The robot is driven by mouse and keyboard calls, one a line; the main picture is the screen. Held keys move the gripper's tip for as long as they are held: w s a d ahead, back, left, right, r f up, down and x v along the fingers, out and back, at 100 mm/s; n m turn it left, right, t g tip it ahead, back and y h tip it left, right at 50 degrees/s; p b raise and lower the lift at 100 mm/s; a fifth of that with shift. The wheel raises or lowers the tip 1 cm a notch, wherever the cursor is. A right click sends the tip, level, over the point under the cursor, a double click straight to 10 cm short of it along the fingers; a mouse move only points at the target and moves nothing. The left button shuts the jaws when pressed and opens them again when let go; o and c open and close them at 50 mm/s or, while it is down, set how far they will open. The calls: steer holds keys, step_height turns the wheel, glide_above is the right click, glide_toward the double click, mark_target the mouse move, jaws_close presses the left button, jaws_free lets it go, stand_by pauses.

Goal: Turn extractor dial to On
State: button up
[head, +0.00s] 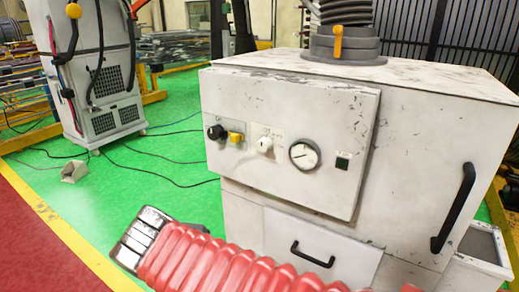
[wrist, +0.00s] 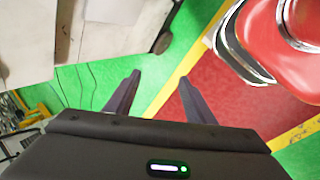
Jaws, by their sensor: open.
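The extractor is a worn white cabinet (head: 440,125) at the right of the head view. Its front panel carries a black knob (head: 216,132), a small yellow part (head: 236,137), a white knob (head: 264,145) and a round gauge (head: 304,156). I see no readable label telling which knob is the extractor dial. In the wrist view my gripper (wrist: 160,76) is open and empty, its two dark fingers apart above green and red floor. Neither knob is recognisable there. In the head view my fingers cannot be made out; my red ribbed arm crosses below the panel.
A small green switch (head: 342,161) sits right of the gauge. A black handle (head: 312,255) is on the lower front, another (head: 454,208) on the cabinet's right. A ribbed hose (head: 345,30) rises from the top. Another machine (head: 95,70) stands left, with cables across the green floor.

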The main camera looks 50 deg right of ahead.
steer(key=d+r+n+g+h, duration=0.1)
steer(key=d+r+n+h, duration=0.15)
steer(key=d, duration=0.35)
steer(key=d+r+n+g+h, duration=0.1)
steer(key=d+r+n+h, duration=0.1)
steer(key=d+n+h, duration=0.25)
steer(key=n+t+h, duration=0.1)
steer(key=n+h, duration=0.5)
steer(key=n, duration=0.3)
glide_toward(262, 147)
steer(key=a, duration=0.5)
steer(key=shift+s+d, duration=0.15)
steer(key=shift+d, duration=0.15)
steer(key=shift+w+d, duration=0.2)
steer(key=shift+d, duration=2.05)
steer(key=shift+w+d, duration=0.2)
steer(key=shift+d, duration=2.05)
steer(key=shift+w+d, duration=0.2)
steer(key=shift+d, duration=2.05)
steer(key=shift+c, duration=0.3)
steer(key=c, duration=1)
